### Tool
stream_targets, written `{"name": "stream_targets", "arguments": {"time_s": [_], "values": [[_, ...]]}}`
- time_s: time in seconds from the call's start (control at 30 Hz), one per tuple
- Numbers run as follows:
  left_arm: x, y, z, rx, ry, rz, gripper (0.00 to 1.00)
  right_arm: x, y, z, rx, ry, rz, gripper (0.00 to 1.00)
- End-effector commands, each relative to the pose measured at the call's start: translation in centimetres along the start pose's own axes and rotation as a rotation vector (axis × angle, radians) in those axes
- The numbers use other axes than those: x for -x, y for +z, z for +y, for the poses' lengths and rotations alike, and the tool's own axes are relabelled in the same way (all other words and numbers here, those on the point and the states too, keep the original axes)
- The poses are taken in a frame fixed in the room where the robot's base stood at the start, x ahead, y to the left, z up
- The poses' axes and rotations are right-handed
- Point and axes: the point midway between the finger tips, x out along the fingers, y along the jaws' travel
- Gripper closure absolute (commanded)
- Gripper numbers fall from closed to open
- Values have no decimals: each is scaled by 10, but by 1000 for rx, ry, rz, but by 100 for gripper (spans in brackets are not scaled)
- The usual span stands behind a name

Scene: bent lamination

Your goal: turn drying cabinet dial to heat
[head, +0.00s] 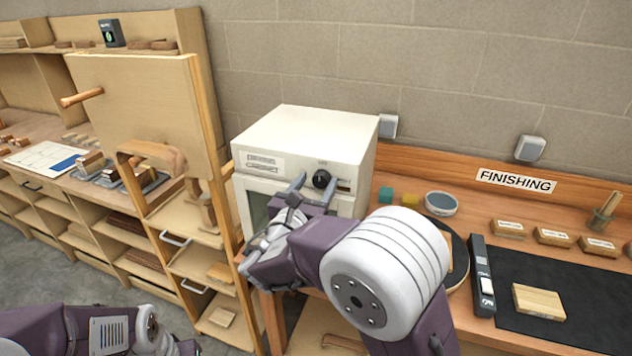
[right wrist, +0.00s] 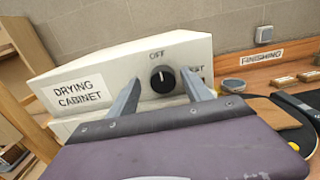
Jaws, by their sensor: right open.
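The drying cabinet (head: 305,140) is a white box on the wooden bench in the head view, with a label reading "DRYING CABINET" in the right wrist view (right wrist: 80,92). Its black dial (head: 321,179) is on the upper front face and also shows in the right wrist view (right wrist: 162,79). The dial's white mark points up toward "OFF"; the lettering to its right is partly hidden by a finger. My right gripper (head: 315,186) is open, its fingers either side of the dial in the picture; I cannot tell whether they touch it. My left arm shows at lower left, its gripper out of frame.
A wooden shelf unit (head: 140,90) stands left of the cabinet. A brick wall is behind.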

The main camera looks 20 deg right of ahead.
Motion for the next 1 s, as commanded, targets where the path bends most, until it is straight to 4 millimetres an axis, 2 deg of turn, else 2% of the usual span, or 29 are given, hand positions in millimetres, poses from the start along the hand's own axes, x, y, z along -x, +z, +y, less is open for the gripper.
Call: {"name": "stream_targets", "arguments": {"time_s": [0.23,0.27,0.43,0.47,0.77,1.0], "values": [[0,0,0,0,0,0,64,-2,0,0,0,0,0,42],[0,0,0,0,0,0,64,-2,0,0,0,0,0,48],[0,0,0,0,0,0,64,-2,0,0,0,0,0,95],[0,0,0,0,0,0,64,-2,0,0,0,0,0,100],[-10,1,0,0,0,0,64,-2,-4,0,-40,0,1,100],[-40,4,-1,0,0,0,64,-2,-8,-1,-189,0,-1,100]]}}
